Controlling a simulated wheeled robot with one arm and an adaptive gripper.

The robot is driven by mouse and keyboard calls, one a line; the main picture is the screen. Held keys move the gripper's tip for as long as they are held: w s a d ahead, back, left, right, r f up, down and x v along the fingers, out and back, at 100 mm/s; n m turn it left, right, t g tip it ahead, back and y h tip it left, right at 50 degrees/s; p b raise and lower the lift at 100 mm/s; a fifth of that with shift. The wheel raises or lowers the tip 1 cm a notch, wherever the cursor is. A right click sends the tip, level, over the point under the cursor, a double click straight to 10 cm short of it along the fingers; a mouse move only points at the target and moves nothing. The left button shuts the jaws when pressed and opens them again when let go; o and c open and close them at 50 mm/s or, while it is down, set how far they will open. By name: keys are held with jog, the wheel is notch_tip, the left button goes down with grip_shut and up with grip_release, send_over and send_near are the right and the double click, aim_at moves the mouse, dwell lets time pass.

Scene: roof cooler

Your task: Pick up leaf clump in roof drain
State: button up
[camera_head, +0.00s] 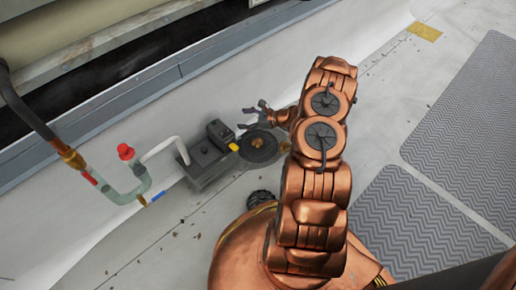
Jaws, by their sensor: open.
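The roof drain (262,153) is a dark round fitting set in the pale roof surface, near the middle of the view. A small brown leaf clump (258,142) shows at its centre. My gripper (247,117) is open and empty, a little above the drain in the picture. Its fingers point to the left. I cannot tell its height over the clump. My copper-coloured arm covers the area to the right of the drain.
A dark grey box-shaped unit (207,155) stands just left of the drain. Piping with a red knob (125,151) rises further left. A low parapet (175,75) runs behind. Grey ridged mats (425,220) lie at right, and small debris is scattered on the roof.

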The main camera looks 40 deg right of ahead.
aim_at(259, 142)
jog(key=s+d+f+m+h+b, duration=0.1)
jog(key=s+d+f+m, duration=0.1)
jog(key=f, duration=0.4)
jog(key=s+d+f+m+t+h+b, duration=0.1)
jog(key=s+d+f+h+b, duration=0.1)
jog(key=d+f, duration=0.2)
jog(key=s+d+f+m+h+b, duration=0.1)
jog(key=d+f+m+b, duration=0.1)
jog(key=f, duration=0.7)
jog(key=shift+s+d+f+m, duration=0.3)
jog(key=shift+s+d, duration=0.1)
jog(key=shift+d, duration=0.35)
jog(key=shift+w+a+f+t+b, duration=0.15)
jog(key=shift+w+a+f+b, duration=0.1)
jog(key=shift+w+b, duration=0.3)
jog(key=shift+w+a+f+t+b, duration=0.15)
jog(key=shift+w+f+b, duration=0.15)
jog(key=shift+w, duration=0.3)
jog(key=b+x, duration=0.2)
jog(key=x, duration=0.1)
jog(key=shift+a+f, duration=0.1)
jog(key=shift+b+x, duration=0.65)
jog(key=shift+x, duration=0.25)
jog(key=c, duration=0.9)
